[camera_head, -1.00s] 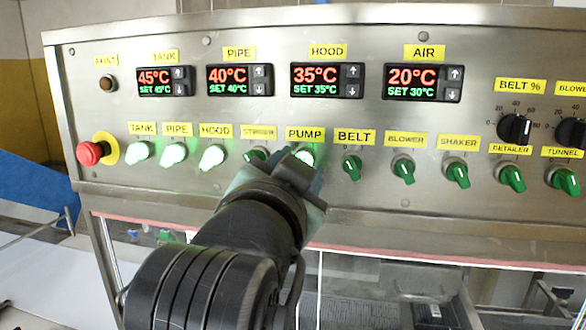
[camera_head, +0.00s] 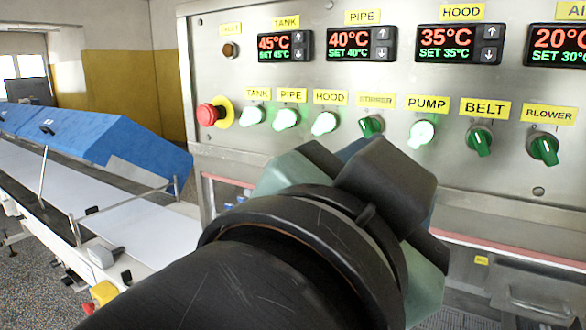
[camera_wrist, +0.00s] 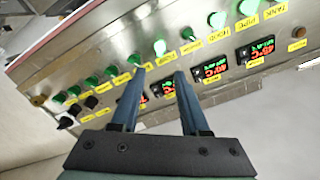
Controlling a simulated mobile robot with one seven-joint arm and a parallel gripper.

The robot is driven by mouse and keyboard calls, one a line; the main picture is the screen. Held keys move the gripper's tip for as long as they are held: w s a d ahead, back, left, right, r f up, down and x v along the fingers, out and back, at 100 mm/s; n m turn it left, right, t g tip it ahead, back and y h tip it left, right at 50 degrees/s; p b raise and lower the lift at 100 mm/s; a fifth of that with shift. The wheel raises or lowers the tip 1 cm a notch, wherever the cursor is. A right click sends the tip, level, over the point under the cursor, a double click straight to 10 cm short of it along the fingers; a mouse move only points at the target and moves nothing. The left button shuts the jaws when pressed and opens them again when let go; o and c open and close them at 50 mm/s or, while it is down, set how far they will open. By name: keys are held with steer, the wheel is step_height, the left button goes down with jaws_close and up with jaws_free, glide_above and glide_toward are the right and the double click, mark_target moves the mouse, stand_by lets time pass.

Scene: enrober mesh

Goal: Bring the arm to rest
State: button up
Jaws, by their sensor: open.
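My gripper (camera_wrist: 160,73) is open and empty in the wrist view, its two blue-grey fingers apart and pointing toward the control panel (camera_wrist: 60,90), which appears upside down there. In the head view my dark wrist hides the fingertips; it is below the knob row of the panel (camera_head: 350,100). The tank knob (camera_head: 251,117), pipe knob (camera_head: 286,118), hood knob (camera_head: 324,123) and pump knob (camera_head: 421,133) glow. The stirrer knob (camera_head: 371,125), belt knob (camera_head: 479,140) and blower knob (camera_head: 543,149) are green and unlit. I see no contact between fingers and knobs.
A red emergency button (camera_head: 209,114) sticks out at the panel's left. A conveyor with a white belt (camera_head: 110,205) and blue covers (camera_head: 110,140) runs along the left. A metal drawer-like part with a handle (camera_head: 540,305) is at lower right. Floor shows at lower left.

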steer(key=shift+w+r, duration=0.1)
steer(key=s+a+r+n+t+y, duration=0.1)
steer(key=a+r+n+t+y, duration=0.8)
steer(key=n+t, duration=0.3)
steer(key=shift+s+n+y, duration=0.3)
steer(key=shift+n+y, duration=0.2)
steer(key=shift+r, duration=0.1)
stand_by(1.1)
